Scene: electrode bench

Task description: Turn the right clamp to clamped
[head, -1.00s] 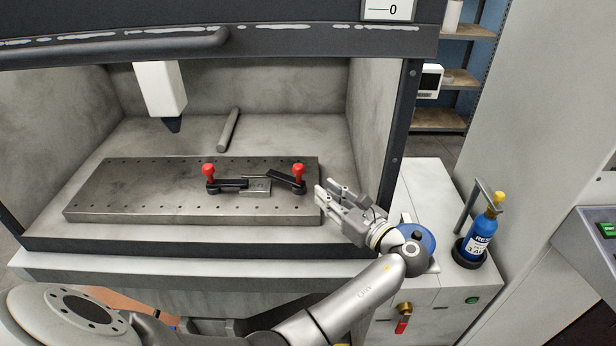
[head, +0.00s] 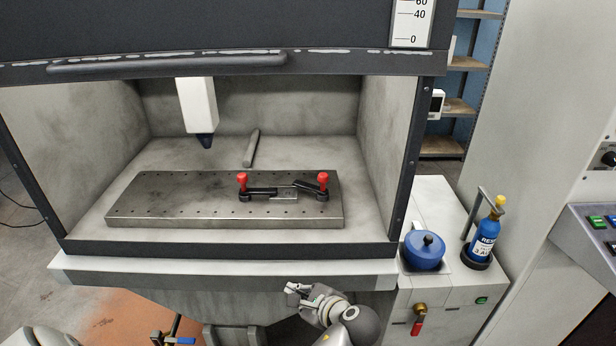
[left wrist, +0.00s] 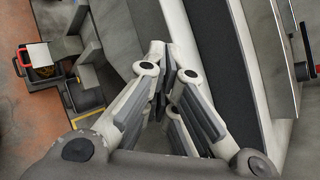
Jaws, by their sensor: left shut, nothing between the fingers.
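The right clamp (head: 311,188) has a red knob (head: 323,178) and a black arm that slants up to the left, at an angle to the small metal workpiece (head: 284,193). The left clamp (head: 258,192) has a red knob (head: 242,179), and its black arm points right, lying straight toward the workpiece. Both stand on the grey perforated plate (head: 160,200) inside the cabinet. My left gripper (head: 291,288) is shut and empty, below the cabinet's front ledge and apart from the clamps. Its fingers (left wrist: 165,85) also show in the left wrist view. My right gripper is not in view.
The cabinet's front ledge (head: 220,268) lies between my left gripper and the plate. A white nozzle (head: 197,105) hangs above the plate, and a grey rod (head: 252,148) lies behind it. A blue pot (head: 424,250) and blue bottle (head: 485,238) stand right.

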